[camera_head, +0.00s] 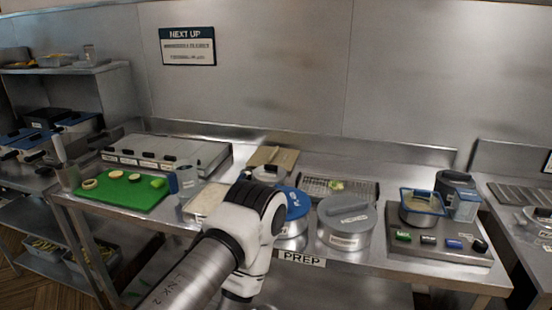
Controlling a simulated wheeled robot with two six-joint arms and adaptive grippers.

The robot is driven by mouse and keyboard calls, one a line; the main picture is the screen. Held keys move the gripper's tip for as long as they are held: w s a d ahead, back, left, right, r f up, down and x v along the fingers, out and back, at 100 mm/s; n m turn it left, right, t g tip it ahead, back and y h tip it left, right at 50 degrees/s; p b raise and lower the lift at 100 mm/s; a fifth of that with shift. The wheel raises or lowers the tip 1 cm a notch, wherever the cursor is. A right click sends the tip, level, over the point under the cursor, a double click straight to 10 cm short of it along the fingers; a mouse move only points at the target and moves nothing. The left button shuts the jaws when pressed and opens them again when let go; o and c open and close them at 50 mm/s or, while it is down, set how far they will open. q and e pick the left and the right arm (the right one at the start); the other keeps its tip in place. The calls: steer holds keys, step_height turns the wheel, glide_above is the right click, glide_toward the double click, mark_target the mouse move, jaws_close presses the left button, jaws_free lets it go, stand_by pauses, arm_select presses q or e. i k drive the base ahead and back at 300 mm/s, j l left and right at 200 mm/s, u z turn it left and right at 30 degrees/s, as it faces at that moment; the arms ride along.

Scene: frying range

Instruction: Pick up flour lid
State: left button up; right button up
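A round metal container with a blue lid (297,203) stands on the prep table behind my arm. White lettering on the lid is partly covered, so I cannot read it in full; it may be the flour lid. The lid appears seated on the container. To its right stands another round container with a grey lid (346,213) and a label on its front. My arm reaches up from the bottom left and bends in front of the blue lid. Neither gripper shows, so I cannot tell whether either touches anything.
A green cutting board (122,192) with cut pieces lies at the left of the steel table. A covered bin row (165,152) and a wire rack (330,188) stand at the back. A blue-rimmed pan (422,208) sits on a grey station at right.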

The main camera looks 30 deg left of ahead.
mark_target(274, 156)
steer(key=u, duration=1.3)
